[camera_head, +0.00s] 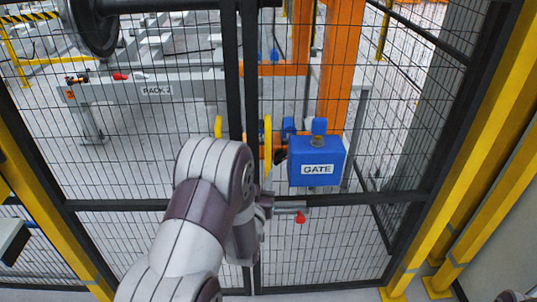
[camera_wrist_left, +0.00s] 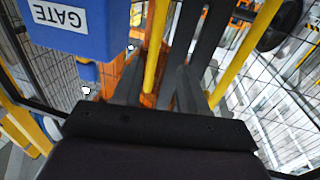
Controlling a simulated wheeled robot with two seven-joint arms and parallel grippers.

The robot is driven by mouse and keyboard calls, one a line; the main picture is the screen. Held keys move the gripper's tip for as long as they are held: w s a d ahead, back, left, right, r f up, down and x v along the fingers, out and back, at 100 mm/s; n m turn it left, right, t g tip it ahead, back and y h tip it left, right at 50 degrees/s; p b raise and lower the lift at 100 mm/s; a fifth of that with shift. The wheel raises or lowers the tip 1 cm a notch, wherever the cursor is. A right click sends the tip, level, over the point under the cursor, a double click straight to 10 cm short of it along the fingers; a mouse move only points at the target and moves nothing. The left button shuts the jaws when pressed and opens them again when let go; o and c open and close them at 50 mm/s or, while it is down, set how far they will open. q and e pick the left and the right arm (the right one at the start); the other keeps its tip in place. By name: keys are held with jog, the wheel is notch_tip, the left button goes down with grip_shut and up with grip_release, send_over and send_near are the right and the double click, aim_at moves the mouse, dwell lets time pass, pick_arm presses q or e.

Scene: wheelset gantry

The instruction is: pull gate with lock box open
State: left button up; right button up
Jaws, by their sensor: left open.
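The gate (camera_head: 330,200) is a black-framed mesh panel and looks shut against the neighbouring panel. A blue lock box (camera_head: 316,163) marked GATE is on it; it shows upside down in the left wrist view (camera_wrist_left: 75,25). A yellow upright handle (camera_head: 267,135) stands left of the box. It also shows in the left wrist view (camera_wrist_left: 155,45), between the fingers of my left gripper (camera_wrist_left: 160,76). The jaws are open around its end, and I cannot tell whether they touch it. In the head view my own wrist hides the fingers. My right gripper is out of view.
A second yellow handle (camera_head: 217,127) is on the left panel. A grey bar with a red knob (camera_head: 300,217) sits below the box. Yellow posts (camera_head: 455,150) flank the fence on both sides. Behind the mesh are an orange column (camera_head: 338,65) and a grey frame marked PACK 2 (camera_head: 157,91).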

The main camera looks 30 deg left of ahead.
aim_at(266, 159)
pick_arm(q)
jog(key=x, duration=0.3)
jog(key=p+x, duration=0.1)
jog(key=x, duration=0.1)
jog(key=d+x, duration=0.1)
jog(key=x, duration=0.2)
jog(key=shift+w+a+f, duration=0.15)
jog(key=shift+w+f, duration=0.05)
jog(key=shift+w, duration=0.3)
jog(key=shift+w+a+p, duration=0.3)
jog(key=shift+w+a, duration=0.05)
jog(key=shift+a, duration=0.05)
jog(key=shift+w+d, duration=0.1)
jog(key=shift+w, duration=0.15)
grip_shut()
